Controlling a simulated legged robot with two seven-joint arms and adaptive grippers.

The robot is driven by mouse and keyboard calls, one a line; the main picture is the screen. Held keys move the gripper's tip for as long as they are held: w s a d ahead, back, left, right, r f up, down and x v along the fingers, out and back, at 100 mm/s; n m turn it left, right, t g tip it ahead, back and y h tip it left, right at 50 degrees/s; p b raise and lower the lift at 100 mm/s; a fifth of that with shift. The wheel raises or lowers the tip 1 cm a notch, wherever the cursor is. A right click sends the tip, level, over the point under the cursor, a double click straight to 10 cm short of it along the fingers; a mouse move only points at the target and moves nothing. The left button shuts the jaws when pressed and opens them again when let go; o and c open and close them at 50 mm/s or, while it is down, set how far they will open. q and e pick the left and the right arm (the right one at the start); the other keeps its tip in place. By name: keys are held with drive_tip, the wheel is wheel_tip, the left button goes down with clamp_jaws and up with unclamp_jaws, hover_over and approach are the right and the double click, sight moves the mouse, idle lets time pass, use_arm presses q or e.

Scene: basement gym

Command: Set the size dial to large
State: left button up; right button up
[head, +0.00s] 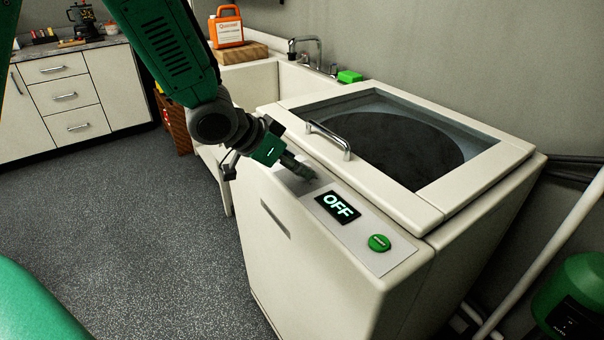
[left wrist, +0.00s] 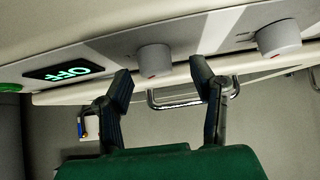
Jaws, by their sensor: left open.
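The washing machine (head: 330,262) has a sloped control panel with a display (head: 337,207) reading OFF and a green button (head: 379,243). In the left wrist view, two grey knobs stick out of the panel: one dial (left wrist: 154,61) near the display (left wrist: 62,71) and another dial (left wrist: 279,38) farther right. Their labels are unreadable, so I cannot tell which is the size dial. My left gripper (head: 306,173) is over the panel's left part and hides the knobs in the head view. In the left wrist view its fingers (left wrist: 161,83) are apart, with the nearer dial appearing between the tips. Contact is unclear.
The washer lid (head: 482,186) is closed, with a metal handle (head: 329,140) close to my left gripper. A sink (head: 250,80) with a faucet and an orange jug (head: 226,27) stand behind. Pipes (head: 545,255) run at the right. Floor at the left is clear.

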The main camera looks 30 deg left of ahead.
use_arm(q)
drive_tip(key=shift+w+d+f, duration=0.65)
drive_tip(key=shift+w+f, duration=0.05)
drive_tip(key=shift+w, duration=0.05)
drive_tip(key=shift+a, duration=0.15)
drive_tip(key=shift+a, duration=0.1)
drive_tip(key=c, duration=1.2)
drive_tip(key=shift+o, duration=0.3)
drive_tip(key=shift+r+p, duration=0.1)
drive_tip(key=shift+p, duration=0.2)
